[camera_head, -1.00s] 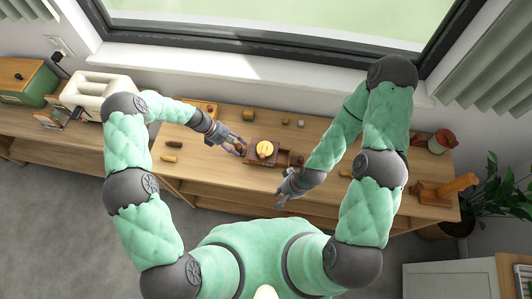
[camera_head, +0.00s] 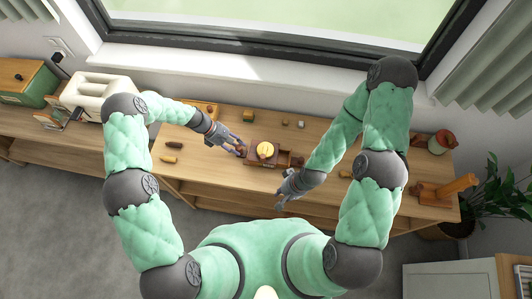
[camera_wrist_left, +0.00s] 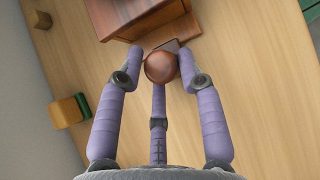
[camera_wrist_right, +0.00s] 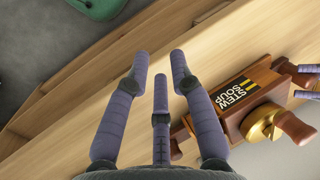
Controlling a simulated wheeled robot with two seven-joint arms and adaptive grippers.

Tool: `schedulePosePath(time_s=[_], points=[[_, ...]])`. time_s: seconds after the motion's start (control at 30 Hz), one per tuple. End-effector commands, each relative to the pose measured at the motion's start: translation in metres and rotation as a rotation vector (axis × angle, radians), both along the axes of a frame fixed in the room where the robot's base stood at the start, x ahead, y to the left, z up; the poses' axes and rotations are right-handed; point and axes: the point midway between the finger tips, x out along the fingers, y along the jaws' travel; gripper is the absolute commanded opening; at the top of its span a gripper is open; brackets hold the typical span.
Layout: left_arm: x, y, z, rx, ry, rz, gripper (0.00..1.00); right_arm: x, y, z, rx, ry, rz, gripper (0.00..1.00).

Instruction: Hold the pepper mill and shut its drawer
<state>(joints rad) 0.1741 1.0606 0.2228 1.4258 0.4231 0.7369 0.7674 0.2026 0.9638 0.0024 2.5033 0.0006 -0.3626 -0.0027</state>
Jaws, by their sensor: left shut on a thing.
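The pepper mill (camera_head: 265,153) is a dark wooden box with a brass-yellow top, upright on the bench. The right wrist view shows its "STEW SOUP" label and its crank knob (camera_wrist_right: 298,128). Its drawer (camera_wrist_right: 180,132) sticks out of the mill, to the right in the head view (camera_head: 297,162). My left gripper (camera_head: 241,150) is shut on a round brown knob (camera_wrist_left: 160,66) at the mill's left side; how it joins the mill is unclear. My right gripper (camera_wrist_right: 160,62) is open and empty, in front of the drawer and apart from it.
A yellow-green block (camera_head: 248,115) and small brown blocks lie behind the mill. Brown pieces (camera_head: 170,160) lie at the left. A red-and-green canister (camera_head: 441,141) and an orange-brown wooden stand (camera_head: 456,187) are at the right. The bench's front edge runs near my right gripper.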

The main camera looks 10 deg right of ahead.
Motion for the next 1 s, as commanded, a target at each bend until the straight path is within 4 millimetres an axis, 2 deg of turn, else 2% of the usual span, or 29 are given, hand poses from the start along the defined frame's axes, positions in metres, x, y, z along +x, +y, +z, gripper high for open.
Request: schedulePosePath(time_s=[0.13,0.17,0.2,0.43,0.67,1.0], points=[[-0.001,0.000,0.000,0.000,0.002,-0.001,0.00,0.000,0.000,0.000,0.000,0.000,0.000,0.24],[-0.001,0.000,0.000,0.000,0.002,-0.001,0.00,0.000,0.000,0.000,0.000,0.000,0.000,0.26],[-0.001,0.000,0.000,0.000,0.002,-0.001,0.00,0.000,0.000,0.000,0.000,0.000,-0.001,0.38],[-0.001,0.000,0.000,0.000,0.002,-0.001,0.00,0.017,-0.007,0.002,0.006,0.037,-0.116,0.38],[-0.001,-0.001,0.000,-0.001,0.003,-0.001,0.00,0.057,-0.030,0.010,0.021,0.153,-0.436,0.38],[-0.001,-0.001,-0.001,-0.001,0.003,-0.001,0.00,0.113,-0.080,0.035,0.017,0.338,-0.949,0.38]])
